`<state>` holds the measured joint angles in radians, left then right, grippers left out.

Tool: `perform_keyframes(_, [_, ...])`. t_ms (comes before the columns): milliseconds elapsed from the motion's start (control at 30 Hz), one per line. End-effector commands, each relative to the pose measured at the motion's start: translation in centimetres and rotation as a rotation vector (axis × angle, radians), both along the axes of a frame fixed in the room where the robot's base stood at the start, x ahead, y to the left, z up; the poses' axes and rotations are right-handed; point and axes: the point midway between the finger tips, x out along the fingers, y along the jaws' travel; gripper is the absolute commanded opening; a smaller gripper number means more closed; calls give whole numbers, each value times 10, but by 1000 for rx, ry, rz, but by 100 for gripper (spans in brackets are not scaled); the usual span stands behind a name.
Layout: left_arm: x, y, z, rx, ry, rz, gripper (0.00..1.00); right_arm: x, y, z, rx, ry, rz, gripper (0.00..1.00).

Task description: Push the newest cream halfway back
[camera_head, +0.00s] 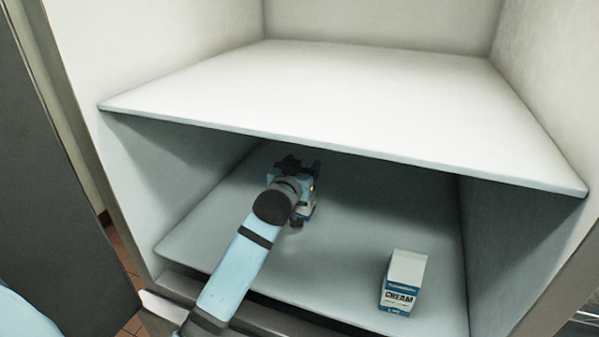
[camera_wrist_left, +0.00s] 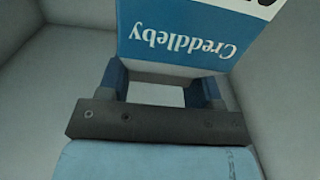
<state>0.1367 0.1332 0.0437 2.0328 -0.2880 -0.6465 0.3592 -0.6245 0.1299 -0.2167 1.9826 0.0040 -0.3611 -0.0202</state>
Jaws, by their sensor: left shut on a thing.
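A white and blue carton marked CREAM (camera_head: 402,283) stands upright on the lower shelf, near the front right. My left gripper (camera_head: 306,190) is farther back and left under the upper shelf. In the left wrist view my left gripper (camera_wrist_left: 163,78) is shut on a second carton (camera_wrist_left: 200,42), white and blue, with "Creddleby" upside down in that picture. In the head view this held carton is mostly hidden behind the gripper. I cannot tell whether it rests on the shelf. My right gripper is not in view.
The empty white upper shelf (camera_head: 340,100) is above my left gripper. The lower shelf (camera_head: 345,265) is bare between the gripper and the standing carton. Side walls close in the compartment, and a dark door panel (camera_head: 50,200) stands at the left.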

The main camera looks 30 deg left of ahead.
Motion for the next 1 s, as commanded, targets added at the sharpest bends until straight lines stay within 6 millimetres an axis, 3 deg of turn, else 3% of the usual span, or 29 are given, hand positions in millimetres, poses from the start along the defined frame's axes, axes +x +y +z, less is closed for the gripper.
perform_keyframes(700, [44, 11, 0, 0, -1, 0, 18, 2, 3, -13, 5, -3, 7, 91])
perform_keyframes(1000, [44, 11, -6, 0, -2, 0, 18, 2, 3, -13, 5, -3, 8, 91])
